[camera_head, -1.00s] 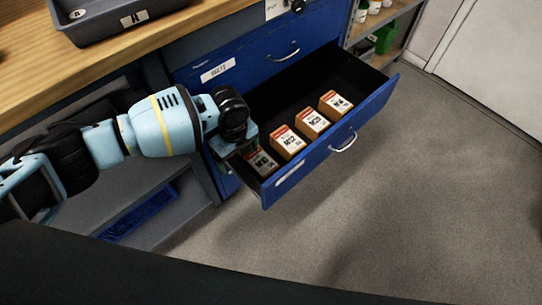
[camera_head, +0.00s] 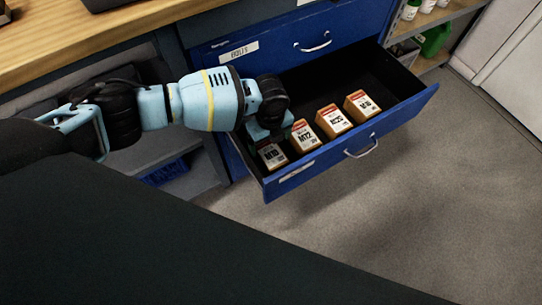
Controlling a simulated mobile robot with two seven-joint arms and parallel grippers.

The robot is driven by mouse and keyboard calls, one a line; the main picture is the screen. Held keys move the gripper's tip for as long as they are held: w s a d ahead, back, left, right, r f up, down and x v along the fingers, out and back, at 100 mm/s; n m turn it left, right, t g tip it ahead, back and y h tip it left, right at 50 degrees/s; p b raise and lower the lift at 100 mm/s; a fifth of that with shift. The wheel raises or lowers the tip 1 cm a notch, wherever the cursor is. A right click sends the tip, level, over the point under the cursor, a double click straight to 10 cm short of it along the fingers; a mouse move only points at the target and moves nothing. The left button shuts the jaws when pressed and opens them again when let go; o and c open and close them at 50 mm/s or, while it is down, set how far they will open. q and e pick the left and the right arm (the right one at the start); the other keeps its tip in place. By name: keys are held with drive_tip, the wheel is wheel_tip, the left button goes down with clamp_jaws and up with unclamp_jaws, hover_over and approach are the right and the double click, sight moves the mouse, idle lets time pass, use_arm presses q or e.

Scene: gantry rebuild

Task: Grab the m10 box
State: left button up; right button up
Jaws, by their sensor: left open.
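The M10 box (camera_head: 271,155) is a small box with a white label, at the left end of a row in the open blue drawer (camera_head: 325,157). My left gripper (camera_head: 262,134) is over the drawer's left end, just behind and above the M10 box. It is open; its fingertips are mostly hidden by the wrist, and I cannot tell whether they touch the box. Beside the M10 box stand the M12 box (camera_head: 304,136), another orange box (camera_head: 334,121) and a rightmost box (camera_head: 362,106). My right gripper is out of view.
The closed blue drawer front (camera_head: 290,40) with a handle is above the open drawer. A wooden worktop (camera_head: 90,40) is at the upper left. A shelf with bottles (camera_head: 425,25) stands at the upper right. Grey floor (camera_head: 430,200) lies clear in front and right.

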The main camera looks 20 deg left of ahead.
sight(270, 152)
use_arm(q)
wheel_tip(270, 152, down, 2)
drive_tip(key=shift+f, duration=0.3)
wheel_tip(270, 152, down, 5)
drive_tip(key=shift+w+f+b, duration=0.1)
drive_tip(key=shift+b, duration=0.9)
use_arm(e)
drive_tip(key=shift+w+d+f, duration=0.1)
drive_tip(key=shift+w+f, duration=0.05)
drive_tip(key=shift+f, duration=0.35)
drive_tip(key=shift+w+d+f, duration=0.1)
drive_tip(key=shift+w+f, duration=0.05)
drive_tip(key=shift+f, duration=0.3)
use_arm(q)
drive_tip(key=c, duration=1.3)
drive_tip(key=shift+c, duration=0.4)
